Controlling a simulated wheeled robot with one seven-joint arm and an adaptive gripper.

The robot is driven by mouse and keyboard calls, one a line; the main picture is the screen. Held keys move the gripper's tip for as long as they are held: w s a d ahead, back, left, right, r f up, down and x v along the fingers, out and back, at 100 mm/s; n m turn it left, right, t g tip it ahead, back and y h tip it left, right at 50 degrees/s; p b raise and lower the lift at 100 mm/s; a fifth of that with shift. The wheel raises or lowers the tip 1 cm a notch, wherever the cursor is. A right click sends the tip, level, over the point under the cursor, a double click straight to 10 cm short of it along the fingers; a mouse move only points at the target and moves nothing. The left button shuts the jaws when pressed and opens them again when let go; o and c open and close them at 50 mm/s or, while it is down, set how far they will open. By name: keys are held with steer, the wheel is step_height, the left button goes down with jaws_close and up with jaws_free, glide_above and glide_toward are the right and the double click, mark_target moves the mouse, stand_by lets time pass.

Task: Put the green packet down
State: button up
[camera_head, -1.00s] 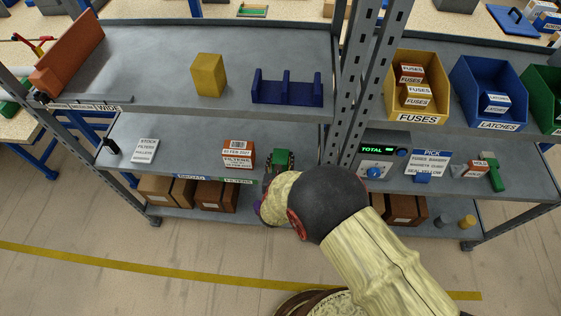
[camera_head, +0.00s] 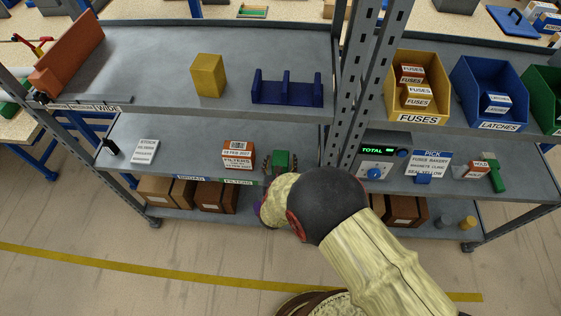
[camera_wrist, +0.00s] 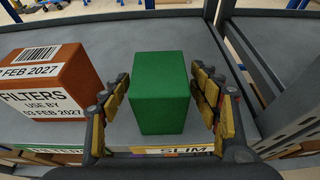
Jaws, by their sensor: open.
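The green packet (camera_head: 281,161) stands upright on the middle shelf (camera_head: 190,157), near its front edge and left of the steel upright. In the wrist view the green packet (camera_wrist: 160,92) stands between my gripper's two fingers, with a visible gap on each side. My gripper (camera_head: 280,164) is open around it; the fingers with yellow pads also show in the wrist view (camera_wrist: 162,98). A label reading SLIM (camera_wrist: 186,150) is on the shelf edge just in front of the packet.
An orange FILTERS box (camera_head: 238,155) stands close left of my gripper. The steel upright (camera_head: 350,100) and the TOTAL display unit (camera_head: 380,156) are to the right. The upper shelf, with a yellow block (camera_head: 208,75) and a blue rack (camera_head: 287,88), overhangs.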

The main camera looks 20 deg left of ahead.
steer(key=shift+r, duration=0.1)
steer(key=shift+r+p, duration=0.2)
steer(key=shift+p, duration=0.1)
steer(key=p+v, duration=0.2)
steer(key=v, duration=1)
steer(key=shift+f, duration=0.15)
